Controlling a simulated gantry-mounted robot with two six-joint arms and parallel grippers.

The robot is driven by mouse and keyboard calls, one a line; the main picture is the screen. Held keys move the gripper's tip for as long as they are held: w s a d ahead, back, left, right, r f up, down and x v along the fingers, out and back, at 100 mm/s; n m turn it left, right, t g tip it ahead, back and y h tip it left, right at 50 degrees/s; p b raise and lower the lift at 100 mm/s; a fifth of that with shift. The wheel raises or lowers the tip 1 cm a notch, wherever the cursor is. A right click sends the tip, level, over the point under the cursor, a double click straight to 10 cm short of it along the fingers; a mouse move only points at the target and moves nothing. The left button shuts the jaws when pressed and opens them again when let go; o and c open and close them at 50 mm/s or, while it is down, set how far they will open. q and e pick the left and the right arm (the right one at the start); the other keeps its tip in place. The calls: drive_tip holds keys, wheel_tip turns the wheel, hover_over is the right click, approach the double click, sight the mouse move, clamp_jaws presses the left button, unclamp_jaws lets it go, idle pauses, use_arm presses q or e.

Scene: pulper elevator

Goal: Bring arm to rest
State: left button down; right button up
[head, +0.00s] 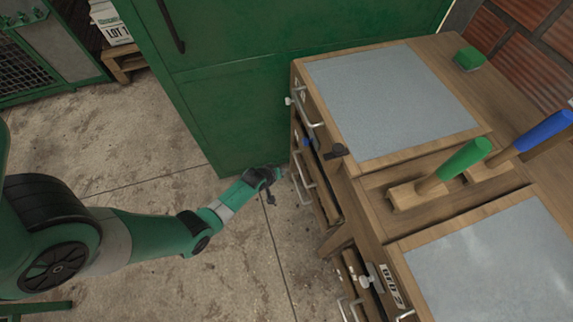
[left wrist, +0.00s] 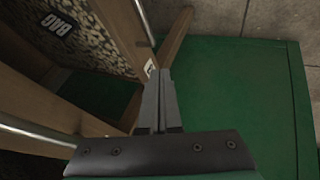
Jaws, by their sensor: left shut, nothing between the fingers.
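My left arm comes in from the left in the head view, green with a pale band near the wrist. Its dark gripper (head: 271,198) hangs over the concrete floor, just left of the wooden bench's drawer fronts and in front of the green cabinet. In the left wrist view the two grey fingers (left wrist: 157,98) lie together, shut with nothing between them. My right gripper is in neither view.
The wooden bench (head: 427,57) has drawers with metal handles (head: 304,112) close to my left gripper. The green cabinet (head: 235,110) is behind. Bare floor (head: 150,175) lies left.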

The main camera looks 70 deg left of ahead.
use_arm(q)
drive_tip(key=p+v, duration=0.2)
drive_tip(key=v, duration=0.2)
drive_tip(key=shift+w+d+r, duration=0.1)
drive_tip(key=shift+d+r, duration=0.05)
drive_tip(key=shift+r, duration=0.15)
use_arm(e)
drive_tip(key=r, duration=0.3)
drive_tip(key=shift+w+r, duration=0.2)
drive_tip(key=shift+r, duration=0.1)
